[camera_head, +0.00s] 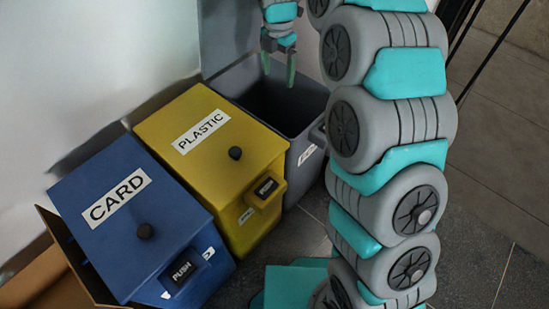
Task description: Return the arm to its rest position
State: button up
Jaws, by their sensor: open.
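My gripper (279,66) hangs at the top middle of the head view, fingers pointing down and apart, with nothing between them. It shows in front of the open grey bin (300,125), near its raised lid. Whether the fingertips are above or inside the bin's opening I cannot tell. My grey and teal arm rises from the lower middle up to the top edge, where part of it leaves the picture.
A closed yellow bin (240,124) labelled PLASTIC stands left of the grey bin. A closed blue bin (100,243) labelled CARD is farther left. An open cardboard box (35,280) lies at the lower left. Tiled floor (490,200) is clear at right.

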jog(key=shift+r, duration=2.2)
